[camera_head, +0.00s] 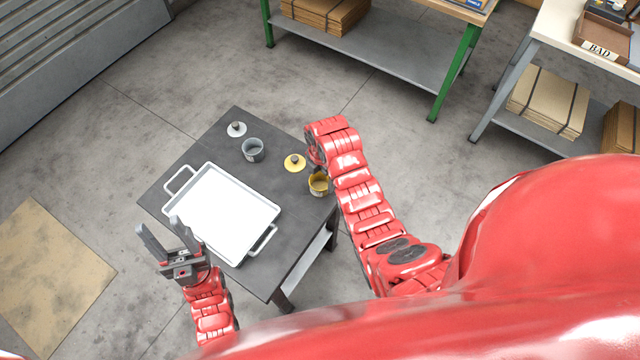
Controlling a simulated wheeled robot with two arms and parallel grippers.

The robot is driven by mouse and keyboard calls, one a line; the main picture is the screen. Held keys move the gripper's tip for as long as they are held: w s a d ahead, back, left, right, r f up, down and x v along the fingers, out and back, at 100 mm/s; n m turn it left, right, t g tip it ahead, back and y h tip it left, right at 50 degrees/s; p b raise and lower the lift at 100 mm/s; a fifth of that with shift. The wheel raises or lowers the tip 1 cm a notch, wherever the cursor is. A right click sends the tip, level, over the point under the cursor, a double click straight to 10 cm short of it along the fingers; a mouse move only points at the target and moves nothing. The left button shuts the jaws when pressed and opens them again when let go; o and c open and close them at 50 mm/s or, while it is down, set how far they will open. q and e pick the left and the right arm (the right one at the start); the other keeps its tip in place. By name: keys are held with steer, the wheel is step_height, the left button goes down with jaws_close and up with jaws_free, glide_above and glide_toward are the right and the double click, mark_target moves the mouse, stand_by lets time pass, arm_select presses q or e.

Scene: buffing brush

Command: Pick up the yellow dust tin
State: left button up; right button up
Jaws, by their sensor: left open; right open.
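The yellow dust tin (318,186) stands upright and open-topped near the right edge of the dark table. A yellow lid (294,163) with a dark knob lies just up and left of it. My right gripper (317,172) is over the tin, mostly hidden by its own red wrist; its fingers are at or just above the tin's rim, and contact cannot be told. My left gripper (160,235) is open and empty at the tray's lower left side.
A white tray (273,212) with handles fills the table's front left. A grey tin (253,150) and a grey lid (236,129) stand further back. The dark table (283,262) has bare room around its edges. Shelved benches stand beyond.

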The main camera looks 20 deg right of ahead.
mark_target(320, 182)
steer(key=shift+w+f+p, duration=0.1)
steer(key=shift+f+p, duration=0.5)
steer(key=shift+f, duration=0.05)
steer(key=shift+w+f+p, duration=0.1)
steer(key=shift+f+p, duration=0.25)
steer(key=shift+f, duration=0.95)
steer(key=shift+c, duration=0.2)
steer(key=c, duration=1.2)
steer(key=shift+r, duration=0.15)
steer(key=shift+c, duration=0.2)
